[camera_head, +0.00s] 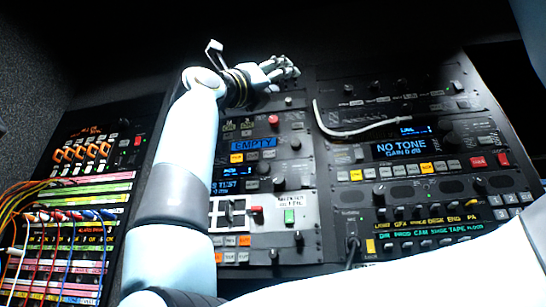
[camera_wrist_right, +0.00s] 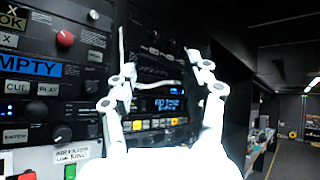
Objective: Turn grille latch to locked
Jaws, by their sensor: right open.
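I cannot pick out the grille latch for certain in either view. A white panel (camera_head: 243,213) low in the middle rack carries a dark upright handle, a red part and a green button; its lettering is too small to read. My right gripper (camera_head: 288,68) is high in front of the middle rack, pointing right. In the right wrist view its two fingers (camera_wrist_right: 157,42) are spread with nothing between them, and the rack shows behind. My forearm hides part of the rack's left side. My left gripper is not in view.
A pale cable (camera_head: 362,129) droops across the right rack above the NO TONE display (camera_head: 403,149). An EMPTY display (camera_head: 254,144) and a red knob (camera_head: 273,119) sit below my gripper. Coloured patch cords (camera_head: 60,215) hang at left. An aisle (camera_wrist_right: 292,155) opens at right.

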